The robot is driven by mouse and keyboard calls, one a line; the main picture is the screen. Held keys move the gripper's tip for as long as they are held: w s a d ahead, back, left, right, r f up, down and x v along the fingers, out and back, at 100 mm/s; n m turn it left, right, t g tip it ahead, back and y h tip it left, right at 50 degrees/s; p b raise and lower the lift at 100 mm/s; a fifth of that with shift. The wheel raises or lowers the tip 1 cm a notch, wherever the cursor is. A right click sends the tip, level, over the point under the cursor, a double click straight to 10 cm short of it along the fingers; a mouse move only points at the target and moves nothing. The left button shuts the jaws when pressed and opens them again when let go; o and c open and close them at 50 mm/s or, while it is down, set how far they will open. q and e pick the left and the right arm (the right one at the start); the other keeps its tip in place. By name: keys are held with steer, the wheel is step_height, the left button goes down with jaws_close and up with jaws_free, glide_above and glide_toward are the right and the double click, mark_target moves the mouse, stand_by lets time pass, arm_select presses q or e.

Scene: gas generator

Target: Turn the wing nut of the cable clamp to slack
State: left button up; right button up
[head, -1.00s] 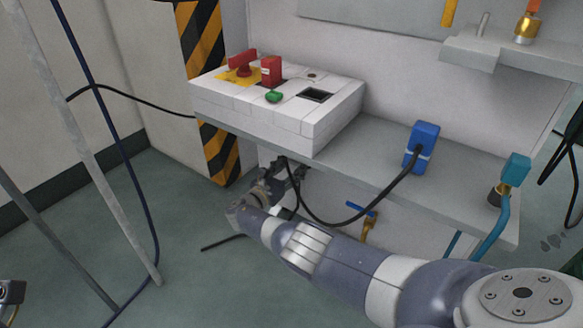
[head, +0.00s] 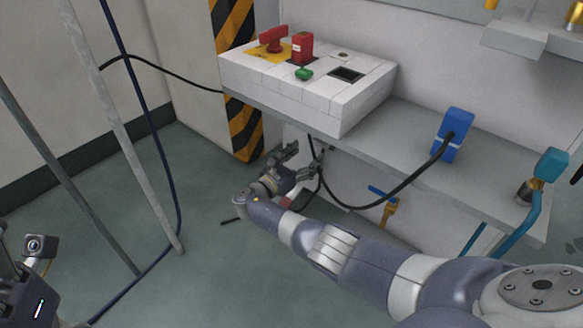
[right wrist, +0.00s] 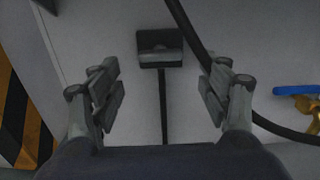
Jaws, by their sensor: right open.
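My right gripper (head: 304,160) is open and empty below the front of the grey shelf, under the white control box. In the right wrist view its two fingers stand wide apart (right wrist: 161,92). A dark square block (right wrist: 160,48) with a thin dark rod or cable below it shows ahead of and between the fingers; I cannot tell whether it is the cable clamp. No wing nut can be made out. A black cable (head: 372,203) hangs in a loop from the blue plug to near this gripper. Part of my left wrist (head: 30,290) shows at the lower left; its fingers are not clear.
The white control box (head: 310,85) with red and green controls stands on the grey shelf (head: 415,145). A blue plug (head: 454,135) is on the shelf. A brass valve with a blue handle (head: 384,197) is below it.

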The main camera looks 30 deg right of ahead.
steer(key=v, duration=0.6)
steer(key=shift+a, duration=0.4)
steer(key=shift+s, duration=0.15)
